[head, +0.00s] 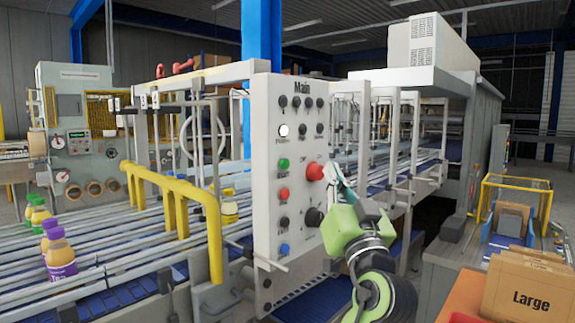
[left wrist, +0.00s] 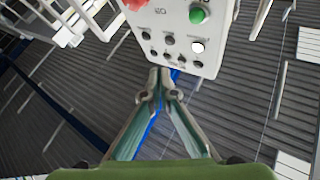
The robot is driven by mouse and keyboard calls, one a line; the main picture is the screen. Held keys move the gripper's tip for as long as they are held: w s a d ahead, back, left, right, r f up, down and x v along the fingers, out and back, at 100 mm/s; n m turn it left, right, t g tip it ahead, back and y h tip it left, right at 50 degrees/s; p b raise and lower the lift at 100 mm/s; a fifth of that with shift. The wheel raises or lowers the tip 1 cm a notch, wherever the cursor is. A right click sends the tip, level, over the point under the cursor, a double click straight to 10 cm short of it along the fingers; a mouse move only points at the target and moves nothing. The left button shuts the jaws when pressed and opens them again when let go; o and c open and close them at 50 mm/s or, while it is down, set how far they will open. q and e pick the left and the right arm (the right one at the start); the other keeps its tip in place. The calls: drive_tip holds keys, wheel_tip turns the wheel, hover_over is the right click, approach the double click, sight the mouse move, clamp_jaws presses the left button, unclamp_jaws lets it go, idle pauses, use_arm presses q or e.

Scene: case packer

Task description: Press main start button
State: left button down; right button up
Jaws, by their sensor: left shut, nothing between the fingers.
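A pale grey control panel headed "Main" (head: 262,205) stands upright in the middle of the head view. Its left column has a lit white button (head: 284,129), a green button (head: 283,163), a red button (head: 284,193) and a blue button (head: 284,249). A big red knob (head: 315,171) sits to the right of the green button. My left gripper (head: 335,174) is shut and empty at the panel's right side, close to the red knob. In the left wrist view, the shut fingertips (left wrist: 161,76) appear just beyond the panel's edge, away from the green button (left wrist: 199,15). My right gripper is not in view.
A yellow guard rail (head: 175,190) and conveyor with bottles (head: 60,255) lie left of the panel. A "Large" carton (head: 528,290) stands at lower right. A black knob (head: 314,217) sits below the red knob, near my gripper.

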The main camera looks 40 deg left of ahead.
sight(285, 164)
use_arm(q)
drive_tip(key=a+p, duration=0.2)
drive_tip(key=a, duration=0.6)
drive_tip(key=shift+w+a, duration=0.35)
idle(1.1)
drive_tip(key=shift+a, duration=0.1)
drive_tip(key=shift+a, duration=0.35)
